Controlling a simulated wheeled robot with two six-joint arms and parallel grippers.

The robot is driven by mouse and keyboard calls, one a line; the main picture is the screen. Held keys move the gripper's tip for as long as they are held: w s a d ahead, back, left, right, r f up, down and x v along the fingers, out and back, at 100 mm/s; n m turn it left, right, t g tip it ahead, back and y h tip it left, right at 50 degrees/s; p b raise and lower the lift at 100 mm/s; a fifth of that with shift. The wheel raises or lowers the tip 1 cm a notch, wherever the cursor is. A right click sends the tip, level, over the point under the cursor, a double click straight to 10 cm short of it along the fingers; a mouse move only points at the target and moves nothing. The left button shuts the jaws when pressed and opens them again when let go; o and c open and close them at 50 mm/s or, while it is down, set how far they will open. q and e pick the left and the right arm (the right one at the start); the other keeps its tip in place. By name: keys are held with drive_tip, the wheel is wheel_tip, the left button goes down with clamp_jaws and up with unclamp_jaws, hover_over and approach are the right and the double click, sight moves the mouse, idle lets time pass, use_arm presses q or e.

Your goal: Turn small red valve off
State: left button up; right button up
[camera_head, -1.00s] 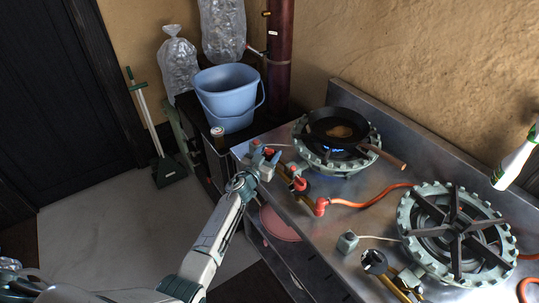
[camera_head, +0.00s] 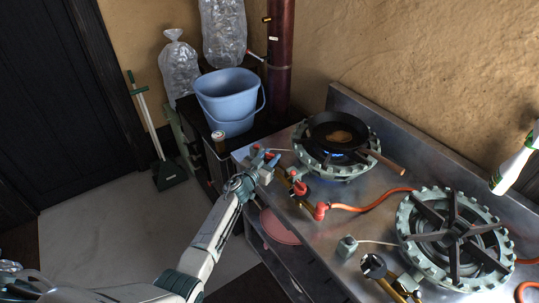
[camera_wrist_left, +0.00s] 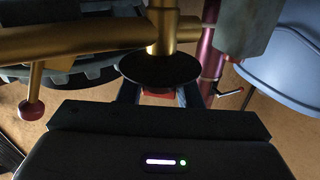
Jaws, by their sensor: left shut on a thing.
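My left gripper (camera_head: 266,158) reaches in over the left front edge of the steel counter, at the brass gas pipe of the rear burner. A small red valve part (camera_wrist_left: 158,98) shows between its two fingers in the left wrist view, below a dark disc (camera_wrist_left: 160,68) on the brass pipe (camera_wrist_left: 90,42). The gripper is shut on it; the fingers hide most of it. A larger red valve (camera_head: 299,188) and a red fitting (camera_head: 320,211) sit to the right along the pipe. My right gripper is not in view.
A black pan (camera_head: 337,132) stands on the rear burner, where a blue flame shows. An orange hose (camera_head: 372,202) crosses the counter to the right. A second burner (camera_head: 455,240) is at the right. A blue bucket (camera_head: 229,96) and a can (camera_head: 218,139) stand behind the gripper.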

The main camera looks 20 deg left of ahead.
use_arm(q)
drive_tip(key=shift+r+m+g+h+p, duration=0.2)
drive_tip(key=shift+m+g+h+p, duration=0.2)
drive_tip(key=shift+m+h+p, duration=0.5)
drive_tip(key=shift+f+m+g+h, duration=0.2)
drive_tip(key=shift+m+g+h, duration=0.4)
drive_tip(key=shift+h, duration=0.6)
drive_tip(key=m+g+h, duration=0.1)
drive_tip(key=m+h+b, duration=0.1)
drive_tip(key=shift+f+g+h, duration=0.2)
drive_tip(key=shift+g+h, duration=0.1)
drive_tip(key=shift+g, duration=0.1)
drive_tip(key=shift+r+m+g+h+b, duration=0.1)
drive_tip(key=shift+m+g+h+b, duration=0.65)
drive_tip(key=shift+m+g+h, duration=0.2)
drive_tip(key=o, duration=0.9)
drive_tip(key=shift+c, duration=0.2)
drive_tip(key=shift+s, duration=0.1)
